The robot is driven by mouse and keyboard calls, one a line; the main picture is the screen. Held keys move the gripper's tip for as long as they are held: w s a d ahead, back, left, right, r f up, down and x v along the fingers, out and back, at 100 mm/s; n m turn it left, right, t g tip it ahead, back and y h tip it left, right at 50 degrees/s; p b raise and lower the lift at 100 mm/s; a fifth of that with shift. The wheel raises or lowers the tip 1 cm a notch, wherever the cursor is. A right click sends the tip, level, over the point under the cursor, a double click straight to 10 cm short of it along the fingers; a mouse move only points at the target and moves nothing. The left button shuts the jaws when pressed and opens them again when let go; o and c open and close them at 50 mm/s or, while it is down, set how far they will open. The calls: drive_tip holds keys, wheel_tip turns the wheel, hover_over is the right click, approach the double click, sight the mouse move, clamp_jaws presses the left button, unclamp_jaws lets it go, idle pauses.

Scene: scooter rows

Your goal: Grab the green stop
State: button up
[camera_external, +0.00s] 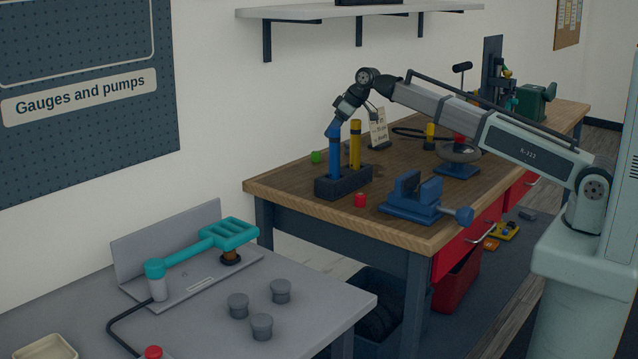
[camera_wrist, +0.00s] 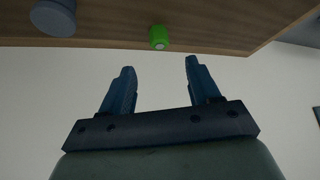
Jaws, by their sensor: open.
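The green stop (camera_external: 316,157) is a small green cylinder near the wall-side edge of the wooden bench, left of a dark block. It also shows in the wrist view (camera_wrist: 159,37), just past my fingertips and between their lines. My gripper (camera_wrist: 159,64) is open, with two dark blue fingers spread and nothing between them. The green stop is apart from both fingers. In the external view my wrist hangs near the dark block; the fingers are hard to tell apart from the blue upright there.
The dark block (camera_external: 343,183) holds a yellow upright (camera_external: 355,146). A red stop (camera_external: 360,200) and a blue vise (camera_external: 412,197) stand nearer the bench front. A blue-grey round object (camera_wrist: 54,17) shows at upper left in the wrist view. The wall is close behind the green stop.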

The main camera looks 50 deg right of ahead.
sight(316, 151)
drive_tip(key=shift+x, duration=5.55)
drive_tip(key=shift+w+r, duration=0.1)
drive_tip(key=shift+w, duration=0.1)
drive_tip(key=shift+c, duration=0.4)
drive_tip(key=c, duration=1)
drive_tip(key=shift+r, duration=0.1)
drive_tip(key=shift+c, duration=0.2)
